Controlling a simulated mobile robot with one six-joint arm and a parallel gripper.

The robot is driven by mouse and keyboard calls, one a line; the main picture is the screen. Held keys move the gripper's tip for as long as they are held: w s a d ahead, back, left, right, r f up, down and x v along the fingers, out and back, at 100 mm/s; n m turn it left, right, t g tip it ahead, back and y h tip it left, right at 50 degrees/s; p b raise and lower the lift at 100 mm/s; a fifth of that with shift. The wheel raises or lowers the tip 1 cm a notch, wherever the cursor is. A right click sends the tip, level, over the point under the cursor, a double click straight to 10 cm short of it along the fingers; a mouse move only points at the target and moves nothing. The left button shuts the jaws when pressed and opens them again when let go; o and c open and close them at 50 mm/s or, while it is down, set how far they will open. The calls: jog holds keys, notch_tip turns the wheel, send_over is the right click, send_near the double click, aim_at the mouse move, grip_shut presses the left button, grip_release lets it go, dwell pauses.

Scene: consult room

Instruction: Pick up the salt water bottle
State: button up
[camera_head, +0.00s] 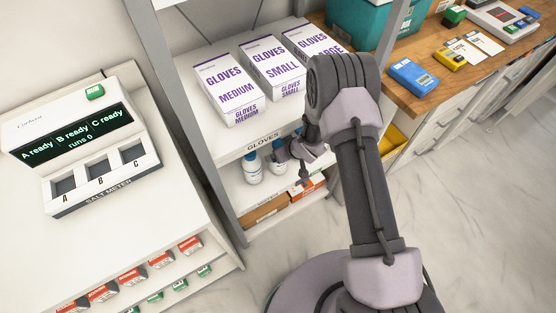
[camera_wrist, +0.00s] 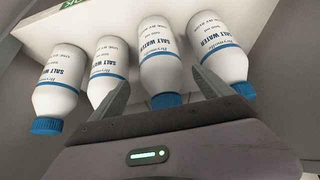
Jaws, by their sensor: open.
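Several white salt water bottles with blue caps stand in a row on the shelf below the gloves. In the head view one white bottle (camera_head: 252,168) shows clearly and another is partly hidden by my gripper (camera_head: 297,160). In the wrist view the bottles appear cap-down. My gripper (camera_wrist: 160,77) is open there, with one bottle (camera_wrist: 160,62) between the directions of its two fingers. I cannot tell whether the fingers touch it. Other bottles stand to its left (camera_wrist: 108,70) and right (camera_wrist: 217,45); the right finger overlaps the right one.
Glove boxes (camera_head: 228,88) stand on the shelf above. Orange and brown boxes (camera_head: 265,213) lie on the shelf below. A grey rack post (camera_head: 190,110) stands left of the bottles. The salt meter (camera_head: 82,150) is on the left counter; a wooden counter (camera_head: 432,92) is at right.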

jog(key=x, duration=0.1)
jog(key=b+x, duration=0.1)
jog(key=x, duration=0.1)
jog(key=b+x, duration=0.1)
jog(key=x, duration=0.1)
jog(key=shift+s+f, duration=0.2)
jog(key=shift+r, duration=0.1)
jog(key=shift+c, duration=0.2)
jog(key=c, duration=1.8)
grip_shut()
jog(key=shift+r, duration=0.1)
